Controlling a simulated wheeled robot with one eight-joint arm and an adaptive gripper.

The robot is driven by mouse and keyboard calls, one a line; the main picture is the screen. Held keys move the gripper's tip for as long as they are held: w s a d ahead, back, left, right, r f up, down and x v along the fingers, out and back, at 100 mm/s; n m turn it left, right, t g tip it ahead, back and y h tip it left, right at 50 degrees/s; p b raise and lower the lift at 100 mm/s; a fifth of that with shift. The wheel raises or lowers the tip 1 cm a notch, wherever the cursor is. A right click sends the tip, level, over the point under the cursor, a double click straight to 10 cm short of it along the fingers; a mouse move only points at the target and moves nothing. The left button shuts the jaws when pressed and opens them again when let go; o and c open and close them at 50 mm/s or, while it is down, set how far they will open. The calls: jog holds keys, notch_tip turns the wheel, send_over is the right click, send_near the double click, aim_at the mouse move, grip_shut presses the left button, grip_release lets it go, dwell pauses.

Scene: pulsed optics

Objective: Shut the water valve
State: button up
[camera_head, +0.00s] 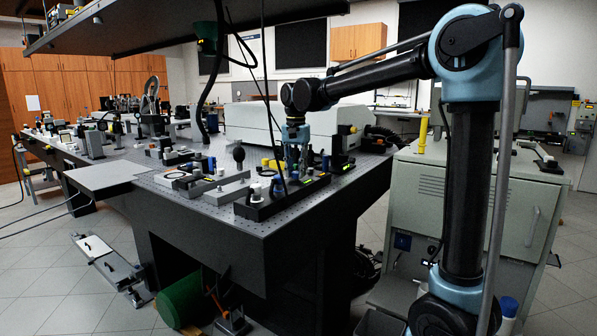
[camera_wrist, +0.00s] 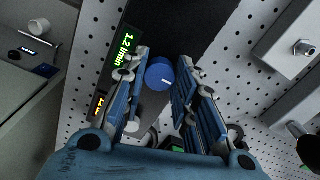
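A round blue knob (camera_wrist: 160,74) with a short white mark sits on a black panel in the wrist view; it looks like the water valve. A green display (camera_wrist: 122,50) reading 1.2 l/min is just left of it. My gripper (camera_wrist: 163,68) is open, its two blue fingers on either side of the knob with gaps showing. I cannot tell how far above the knob the fingertips are. In the head view my gripper (camera_head: 295,150) points down over the black unit (camera_head: 270,209) on the optical table; the knob is hard to make out there.
The perforated table (camera_head: 225,222) is crowded with optics, including a grey block (camera_wrist: 292,44) with a bolt right of the knob. A small orange display (camera_wrist: 99,105) is lower left. An overhead shelf (camera_head: 185,28) hangs above. A green-grey cabinet (camera_head: 465,200) stands at right.

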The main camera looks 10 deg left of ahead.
jog(key=shift+o, duration=0.3)
jog(key=shift+d, duration=0.25)
jog(key=shift+a, duration=0.1)
jog(key=shift+c, duration=0.3)
jog(key=shift+n, duration=0.6)
jog(key=n, duration=0.7)
jog(key=shift+n, duration=0.3)
jog(key=n, duration=0.4)
jog(key=shift+a, duration=0.1)
jog(key=n, duration=0.5)
jog(key=shift+s+n, duration=0.1)
jog(key=shift+n, duration=0.2)
